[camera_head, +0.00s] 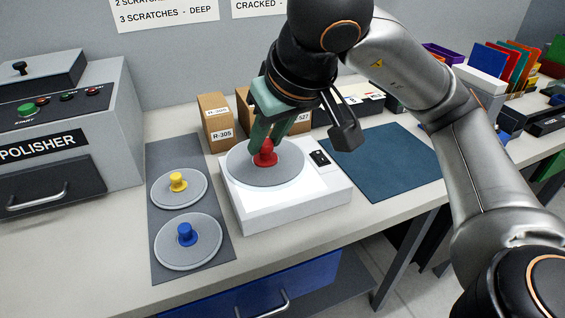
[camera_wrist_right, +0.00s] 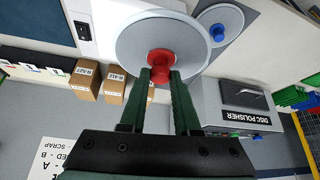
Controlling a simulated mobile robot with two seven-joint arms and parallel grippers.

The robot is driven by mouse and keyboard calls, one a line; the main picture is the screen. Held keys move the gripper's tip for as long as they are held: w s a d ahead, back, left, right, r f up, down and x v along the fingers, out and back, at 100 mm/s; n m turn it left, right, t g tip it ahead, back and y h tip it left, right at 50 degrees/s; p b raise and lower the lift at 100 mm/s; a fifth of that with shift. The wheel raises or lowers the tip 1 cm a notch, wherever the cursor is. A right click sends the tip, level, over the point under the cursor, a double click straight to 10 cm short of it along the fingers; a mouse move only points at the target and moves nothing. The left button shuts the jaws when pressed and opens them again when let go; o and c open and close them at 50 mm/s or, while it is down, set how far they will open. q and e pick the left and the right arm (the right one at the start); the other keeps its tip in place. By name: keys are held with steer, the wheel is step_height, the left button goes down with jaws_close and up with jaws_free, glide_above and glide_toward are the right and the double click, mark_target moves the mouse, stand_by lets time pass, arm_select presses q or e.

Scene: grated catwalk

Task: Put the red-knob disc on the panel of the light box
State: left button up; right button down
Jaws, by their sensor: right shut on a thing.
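The red-knob disc (camera_head: 287,176) is a grey round plate with a red knob (camera_head: 265,154), over the white light box (camera_head: 310,208). It lies flat or nearly so at the panel; I cannot tell whether it touches. My right gripper (camera_head: 268,142) comes from above with its green fingers shut on the red knob. The right wrist view also shows the red-knob disc (camera_wrist_right: 185,35) with the fingers (camera_wrist_right: 161,75) on either side of its knob, and a white part of the light box (camera_wrist_right: 100,22). My left gripper is not in view.
A grey mat (camera_head: 165,154) left of the light box holds a yellow-knob disc (camera_head: 178,195) and a blue-knob disc (camera_head: 188,250). The polisher (camera_head: 105,100) stands at the left. Cardboard boxes (camera_head: 215,120) stand behind the light box. A bare blue mat (camera_head: 385,165) lies to the right.

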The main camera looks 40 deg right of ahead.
steer(key=w+d+f, duration=0.1)
steer(key=w+d+f+b, duration=0.1)
steer(key=w+d, duration=0.1)
steer(key=w+d+f, duration=0.1)
steer(key=w, duration=0.1)
steer(key=shift+w+d+f, duration=0.15)
steer(key=shift+d+f, duration=0.05)
steer(key=shift+f, duration=0.05)
steer(key=w+f, duration=0.1)
steer(key=w+d+f+b, duration=0.1)
steer(key=f, duration=0.1)
steer(key=w+d+f, duration=0.1)
steer(key=shift+d+f, duration=0.1)
steer(key=shift+f, duration=0.05)
steer(key=shift+w+d+f, duration=0.1)
steer(key=shift+f, duration=0.1)
steer(key=f, duration=0.2)
steer(key=f+b, duration=0.1)
steer(key=shift+w+d+f, duration=0.2)
steer(key=shift+w+d, duration=0.05)
steer(key=shift+f, duration=0.15)
steer(key=shift+f, duration=0.15)
steer(key=c, duration=0.6)
jaws_free()
